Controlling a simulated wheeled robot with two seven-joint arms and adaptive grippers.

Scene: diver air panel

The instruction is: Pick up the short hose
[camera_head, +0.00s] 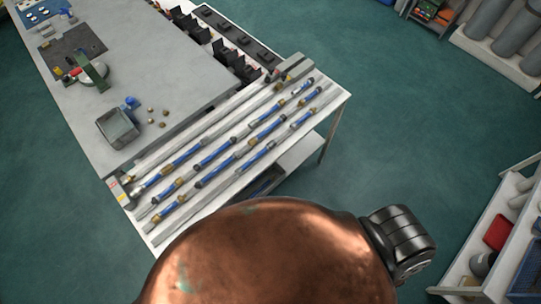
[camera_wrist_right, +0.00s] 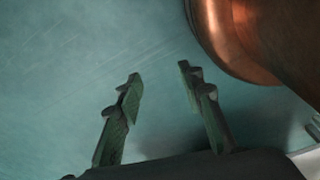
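Several blue hoses with brass-coloured end fittings (camera_head: 216,150) lie in slanting rows on a pale rack (camera_head: 158,233) at the near end of the long bench in the head view. They look alike at this size, and I cannot tell which one is the short hose. My right gripper (camera_wrist_right: 160,84) is open and empty in the right wrist view, with its two greenish fingers well apart over teal floor. No hose shows in that view. My left gripper is not in view. My copper-coloured body hides the lower middle of the head view.
A grey bin (camera_head: 118,128) stands on the bench beside the rack, with small brass pieces near it. Black holders (camera_head: 228,58) line the bench's far side. Shelves with a red box (camera_head: 497,232) stand at right. The teal floor (camera_head: 400,130) between is clear.

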